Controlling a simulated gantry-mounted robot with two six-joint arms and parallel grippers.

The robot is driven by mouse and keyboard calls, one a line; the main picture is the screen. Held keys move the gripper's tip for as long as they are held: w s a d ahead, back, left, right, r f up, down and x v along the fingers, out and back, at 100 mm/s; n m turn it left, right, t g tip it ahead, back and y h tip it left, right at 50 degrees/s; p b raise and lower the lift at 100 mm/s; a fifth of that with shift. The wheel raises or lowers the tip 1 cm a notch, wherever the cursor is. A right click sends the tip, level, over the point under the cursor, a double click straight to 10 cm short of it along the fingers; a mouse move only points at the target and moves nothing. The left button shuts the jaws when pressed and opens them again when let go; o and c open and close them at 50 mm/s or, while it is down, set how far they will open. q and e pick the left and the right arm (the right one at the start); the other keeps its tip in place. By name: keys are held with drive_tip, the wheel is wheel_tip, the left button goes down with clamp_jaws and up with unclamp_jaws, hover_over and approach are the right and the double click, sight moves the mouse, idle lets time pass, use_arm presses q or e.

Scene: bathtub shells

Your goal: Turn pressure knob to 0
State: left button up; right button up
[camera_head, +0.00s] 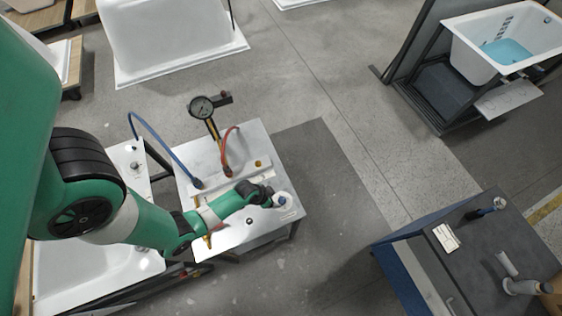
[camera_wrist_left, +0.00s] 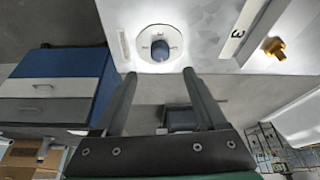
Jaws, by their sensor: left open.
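The pressure knob (camera_wrist_left: 160,49) is a blue-grey knob at the centre of a round white dial on a pale panel. It also shows as a small blue spot on a white disc in the head view (camera_head: 282,200), at the right end of the white bench. My left gripper (camera_wrist_left: 159,73) is open, its two dark fingers pointing at the dial. The knob lies in line with the gap between the fingertips, and I see nothing held. In the head view my left gripper (camera_head: 270,194) is just left of the dial. Whether the fingertips touch the dial is unclear.
A yellow fitting (camera_wrist_left: 274,48) sits right of the dial. A dark cart (camera_head: 480,262) stands at right; open floor lies between.

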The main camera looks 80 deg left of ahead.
sight(282, 200)
use_arm(q)
drive_tip(key=b+x, duration=0.4)
drive_tip(key=x, duration=0.5)
drive_tip(key=shift+w+a+f+b, duration=0.1)
drive_tip(key=shift+w+f+b, duration=0.1)
drive_tip(key=shift+b, duration=0.1)
clamp_jaws()
